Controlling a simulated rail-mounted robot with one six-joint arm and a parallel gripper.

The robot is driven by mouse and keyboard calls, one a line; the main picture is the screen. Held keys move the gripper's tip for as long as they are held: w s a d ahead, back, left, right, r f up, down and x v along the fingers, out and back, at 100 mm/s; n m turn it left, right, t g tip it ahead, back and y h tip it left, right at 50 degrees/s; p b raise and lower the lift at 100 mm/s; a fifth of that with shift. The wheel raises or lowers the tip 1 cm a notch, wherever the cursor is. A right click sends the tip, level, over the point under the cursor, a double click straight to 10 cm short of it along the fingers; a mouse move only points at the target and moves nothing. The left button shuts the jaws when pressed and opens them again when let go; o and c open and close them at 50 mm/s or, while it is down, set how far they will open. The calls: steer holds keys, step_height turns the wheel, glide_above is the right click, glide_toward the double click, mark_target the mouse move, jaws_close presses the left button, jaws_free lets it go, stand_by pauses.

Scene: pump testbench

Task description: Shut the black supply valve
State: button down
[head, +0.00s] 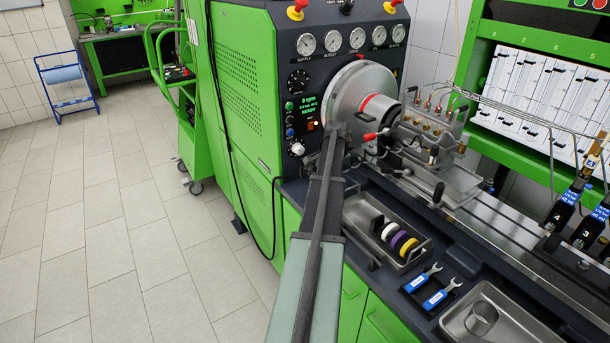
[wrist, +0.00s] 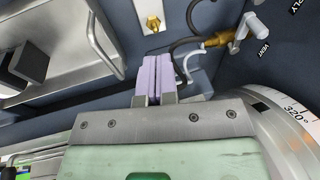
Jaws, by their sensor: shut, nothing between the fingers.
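My gripper (wrist: 155,80) shows in the wrist view with its two pale purple finger pads pressed together and nothing between them. In the head view my arm reaches up the middle toward the large silver disc, and the fingertips cannot be made out. I cannot clearly identify the black supply valve in either view. In the wrist view a label cut off to "PLY" shows at the top right edge, beside a brass valve (wrist: 217,40) with a white handle (wrist: 250,28) labelled VENT. A black curved hose (wrist: 188,42) runs behind the fingers to the brass fitting.
A silver graduated disc (head: 345,92) stands close to my arm, and its rim (wrist: 290,110) fills the wrist view's right side. A pump with metal lines (head: 430,130) sits right of it. A tray with coloured rings (head: 395,232) and two blue-handled wrenches (head: 433,290) lie on the bench.

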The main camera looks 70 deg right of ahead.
steer(key=s+a+f+t+b, duration=0.1)
steer(key=s+a+f+t, duration=0.1)
steer(key=s+t, duration=0.1)
steer(key=w+a+r+n+t, duration=0.2)
steer(key=w+r+t, duration=0.1)
steer(key=r+t, duration=0.15)
steer(key=b, duration=0.7)
glide_toward(303, 173)
steer(key=shift+t, duration=0.25)
steer(key=x, duration=0.6)
steer(key=shift+s+a+f, duration=0.1)
steer(key=shift+s+f, duration=0.2)
steer(key=shift+s, duration=0.1)
steer(key=shift+w, duration=0.45)
